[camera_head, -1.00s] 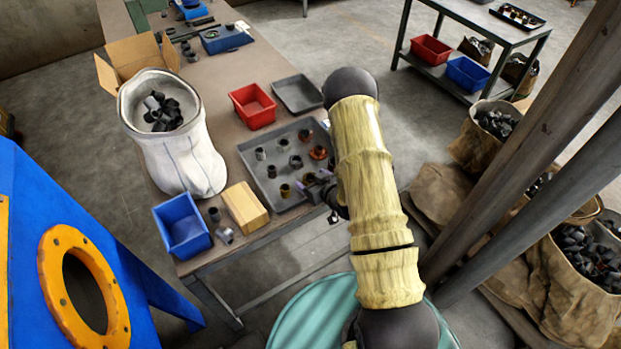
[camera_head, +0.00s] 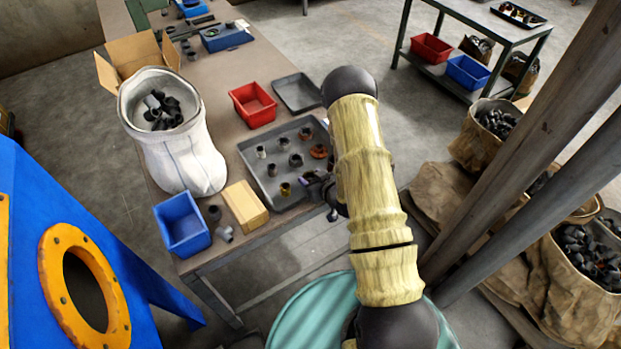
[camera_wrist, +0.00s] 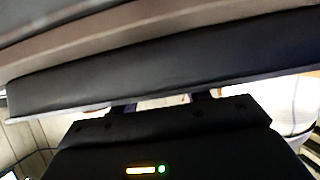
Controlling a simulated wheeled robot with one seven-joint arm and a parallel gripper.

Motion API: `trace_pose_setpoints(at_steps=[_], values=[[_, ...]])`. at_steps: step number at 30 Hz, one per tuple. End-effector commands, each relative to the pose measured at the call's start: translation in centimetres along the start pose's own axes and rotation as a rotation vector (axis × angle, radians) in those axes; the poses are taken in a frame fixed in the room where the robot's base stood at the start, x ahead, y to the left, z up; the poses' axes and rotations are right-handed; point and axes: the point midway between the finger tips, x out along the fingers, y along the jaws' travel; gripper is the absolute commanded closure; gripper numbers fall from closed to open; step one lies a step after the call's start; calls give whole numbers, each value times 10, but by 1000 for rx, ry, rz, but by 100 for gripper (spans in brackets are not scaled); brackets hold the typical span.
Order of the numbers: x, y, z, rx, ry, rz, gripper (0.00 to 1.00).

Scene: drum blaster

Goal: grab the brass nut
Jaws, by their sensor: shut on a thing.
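My gripper (camera_head: 308,179) is low at the near right side of the grey parts tray (camera_head: 250,165) in the head view. It is shut on a small part, but its fingers and my arm hide that part, so I cannot tell which it is. A small part with a yellowish tint (camera_head: 285,189) stands in the tray just left of my gripper, apart from it. An orange-brown ring (camera_head: 319,151) lies farther back in the tray. In the wrist view a dark band crosses the picture and hides the fingertips.
Several dark fittings (camera_head: 296,160) stand in the tray. A wooden block (camera_head: 245,207), blue bin (camera_head: 182,225), red bin (camera_head: 253,104), empty grey tray (camera_head: 298,93) and white sack (camera_head: 180,160) crowd the table. Steel posts (camera_head: 530,130) rise at the right.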

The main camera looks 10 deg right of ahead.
Motion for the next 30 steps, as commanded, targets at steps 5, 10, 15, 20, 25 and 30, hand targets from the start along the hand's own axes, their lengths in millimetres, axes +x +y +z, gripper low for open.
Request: trace_pose_setpoints(at_steps=[5, 10, 15, 20, 25, 30], values=[[-1, 0, -4, 0, 2, 1, 82], [-8, 1, -17, -1, 4, 1, 82], [-21, 1, -40, -2, 5, 2, 82], [-34, 1, -64, -2, 6, 2, 82], [-44, 0, -81, -2, 3, 1, 82], [-48, 0, -88, -1, 1, 0, 82]])
